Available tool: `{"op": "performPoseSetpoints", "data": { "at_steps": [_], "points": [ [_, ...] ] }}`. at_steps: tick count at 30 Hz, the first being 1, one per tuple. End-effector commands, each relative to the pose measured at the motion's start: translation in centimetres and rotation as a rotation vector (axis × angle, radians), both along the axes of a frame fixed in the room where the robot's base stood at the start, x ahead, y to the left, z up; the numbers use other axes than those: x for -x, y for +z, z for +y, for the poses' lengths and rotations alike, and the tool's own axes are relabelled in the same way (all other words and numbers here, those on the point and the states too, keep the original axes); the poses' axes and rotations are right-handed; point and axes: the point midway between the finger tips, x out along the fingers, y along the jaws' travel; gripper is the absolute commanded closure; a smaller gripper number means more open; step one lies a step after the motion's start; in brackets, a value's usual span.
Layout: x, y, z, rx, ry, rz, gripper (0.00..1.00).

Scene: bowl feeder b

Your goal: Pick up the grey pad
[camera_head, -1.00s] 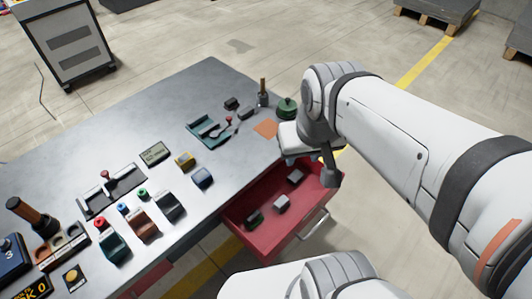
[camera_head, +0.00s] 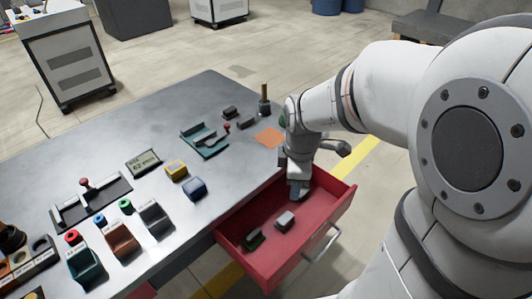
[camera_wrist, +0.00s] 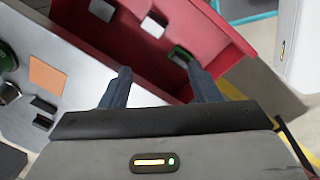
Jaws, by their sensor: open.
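The open red drawer (camera_head: 318,233) holds small blocks. My gripper (camera_head: 298,192) points down over the drawer's far end and hides that part in the head view. Its two fingers (camera_wrist: 163,82) are apart with nothing between them.
The grey table (camera_head: 120,125) beside the drawer carries coloured bins, a teal tray (camera_head: 204,141), an orange square (camera_head: 269,138) and a dark post (camera_head: 264,98). The drawer's walls and handle (camera_head: 322,243) stand around the blocks. The drawer floor between blocks is bare.

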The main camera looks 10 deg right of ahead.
Motion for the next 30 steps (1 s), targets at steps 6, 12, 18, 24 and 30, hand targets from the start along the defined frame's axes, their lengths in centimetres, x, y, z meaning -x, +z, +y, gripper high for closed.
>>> {"op": "performPoseSetpoints", "data": {
  "at_steps": [6, 12, 18, 24, 30],
  "points": [
    [-3.2, -11.5, 0.1, 0.04, 0.517, 0.077, 0.44],
    [-4.6, -16.1, 0.2, 0.049, 0.795, 0.106, 0.44],
    [-4.8, -18.1, 0.2, 0.049, 0.869, 0.113, 0.44],
    [-4.8, -20.4, 0.1, 0.049, 0.868, 0.113, 0.44],
    [-4.7, -23.4, 0.0, 0.049, 0.867, 0.114, 0.44]
  ]
}}
